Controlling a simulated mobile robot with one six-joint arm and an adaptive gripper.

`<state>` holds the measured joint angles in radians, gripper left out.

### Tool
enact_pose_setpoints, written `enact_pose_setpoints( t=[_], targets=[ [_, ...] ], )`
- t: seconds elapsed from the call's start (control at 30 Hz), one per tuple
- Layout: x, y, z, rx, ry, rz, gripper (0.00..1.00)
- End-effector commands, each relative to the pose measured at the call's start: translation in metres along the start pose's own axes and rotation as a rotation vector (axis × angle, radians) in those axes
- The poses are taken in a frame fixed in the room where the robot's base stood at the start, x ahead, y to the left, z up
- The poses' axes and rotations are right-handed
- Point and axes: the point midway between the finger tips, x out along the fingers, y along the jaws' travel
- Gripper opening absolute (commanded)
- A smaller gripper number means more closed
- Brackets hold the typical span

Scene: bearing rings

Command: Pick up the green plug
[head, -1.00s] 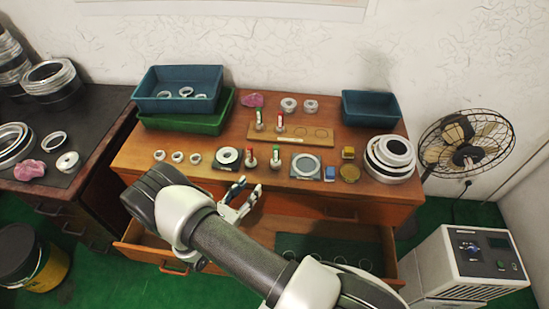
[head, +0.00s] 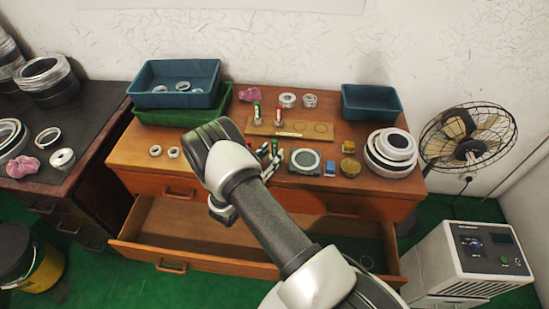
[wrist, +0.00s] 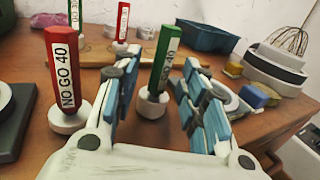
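A green plug (wrist: 165,55) with a white label and a pale round base stands upright on the wooden table. In the wrist view it is between the two blue-padded fingers of my gripper (wrist: 158,78), which is open, with visible gaps on both sides. A red plug (wrist: 66,75) labelled "NO GO 40" stands just left of the left finger. Another green plug (head: 256,110) and red plug (head: 279,115) stand farther back on a wooden rack. In the head view my gripper (head: 270,160) is at the table's front edge, and my arm partly hides the nearer plugs.
A dark square plate with a ring (head: 305,161) lies right of my gripper. A yellow block (head: 348,146), blue block (head: 330,168) and stacked rings (head: 391,150) are farther right. Blue bins (head: 178,85) stand at the back. An open drawer (head: 190,245) juts out below.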

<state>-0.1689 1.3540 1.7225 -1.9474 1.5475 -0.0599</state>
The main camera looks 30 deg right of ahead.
Motion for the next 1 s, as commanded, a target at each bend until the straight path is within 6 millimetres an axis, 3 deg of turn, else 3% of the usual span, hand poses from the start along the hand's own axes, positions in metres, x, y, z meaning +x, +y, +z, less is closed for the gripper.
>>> enact_pose_setpoints(
  t=[0.2,0.47,1.0],
  targets=[
    [0.026,-0.001,-0.001,0.001,0.001,-0.001,0.39],
    [0.028,0.0,0.0,0.0,0.001,0.001,0.39],
    [0.028,0.0,-0.001,-0.001,0.001,0.0,0.03]
  ],
)
